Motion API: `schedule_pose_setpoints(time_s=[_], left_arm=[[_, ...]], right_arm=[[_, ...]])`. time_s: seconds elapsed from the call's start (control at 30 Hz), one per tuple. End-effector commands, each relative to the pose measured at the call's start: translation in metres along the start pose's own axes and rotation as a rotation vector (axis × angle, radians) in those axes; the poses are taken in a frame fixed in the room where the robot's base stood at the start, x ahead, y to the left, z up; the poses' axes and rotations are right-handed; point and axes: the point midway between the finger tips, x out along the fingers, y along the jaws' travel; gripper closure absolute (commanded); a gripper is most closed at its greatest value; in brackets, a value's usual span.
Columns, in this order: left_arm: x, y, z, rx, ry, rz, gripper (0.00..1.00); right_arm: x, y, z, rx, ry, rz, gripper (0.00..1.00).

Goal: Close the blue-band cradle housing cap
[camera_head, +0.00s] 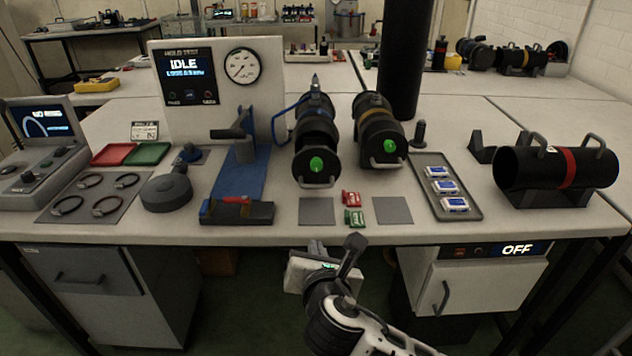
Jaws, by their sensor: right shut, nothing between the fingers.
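The blue-band housing (315,108) is a black cylinder lying in a cradle mid-table, with a blue hose running to its left side. Its round cap (302,166) faces me, with a green dot and a metal handle low on its face. The cap's upper edge seems to stand off the body, but I cannot tell how far it is open. My right gripper (354,243) is at the table's front edge, below and in front of the cap and apart from it. It is shut and empty. My left gripper is out of view.
A yellow-band housing (376,116) lies close on the right. A red-band cylinder (535,170) lies at far right. Red and green blocks (354,217) sit between two grey pads (317,211). A blue stand (240,175) is left; a black column (403,60) stands behind.

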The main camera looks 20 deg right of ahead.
Motion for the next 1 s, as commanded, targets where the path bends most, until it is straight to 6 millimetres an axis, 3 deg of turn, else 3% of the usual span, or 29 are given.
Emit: schedule_pose_setpoints(time_s=[0.03,0.2,0.37,0.8,1.0], left_arm=[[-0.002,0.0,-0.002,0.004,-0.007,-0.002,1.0],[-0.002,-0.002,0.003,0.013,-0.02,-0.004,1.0],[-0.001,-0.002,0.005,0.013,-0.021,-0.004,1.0],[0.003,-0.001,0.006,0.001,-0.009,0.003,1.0],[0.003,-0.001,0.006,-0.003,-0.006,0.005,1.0]], right_arm=[[0.003,0.004,0.02,-0.107,-0.052,-0.018,1.0],[0.009,0.005,0.044,-0.293,-0.131,-0.064,1.0],[0.029,0.003,0.047,-0.306,-0.136,-0.07,1.0],[0.117,0.0,0.059,-0.299,-0.133,-0.067,1.0],[0.139,-0.001,0.062,-0.298,-0.132,-0.066,1.0]])
